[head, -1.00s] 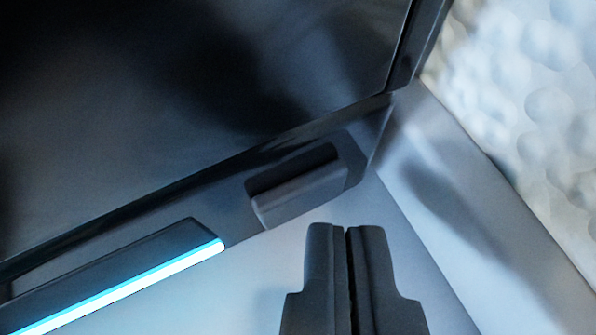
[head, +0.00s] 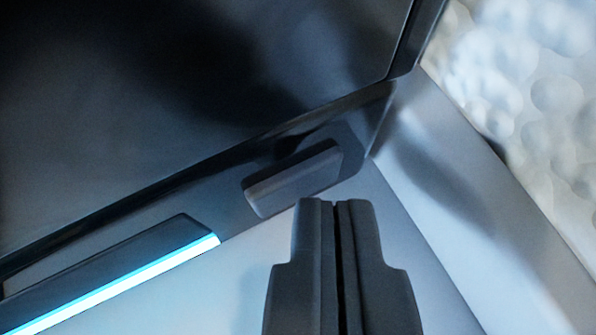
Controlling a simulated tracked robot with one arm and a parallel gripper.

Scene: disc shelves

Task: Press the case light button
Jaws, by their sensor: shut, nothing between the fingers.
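The case light button (head: 292,180) is a dark grey raised bar on the dark frame along the lower edge of the case, near its right corner. My gripper (head: 337,203) is shut and empty, its two dark fingers side by side. Its tips show just below and to the right of the button and overlap its lower edge in the picture. I cannot tell whether they touch it. A lit blue-white light strip (head: 130,284) runs under a dark housing to the lower left.
A large dark panel (head: 180,100) fills the upper left. A pale wall or ledge (head: 455,200) slopes down at the right, beside a bumpy whitish surface (head: 540,80). A pale surface (head: 240,280) lies below the button, left of my gripper.

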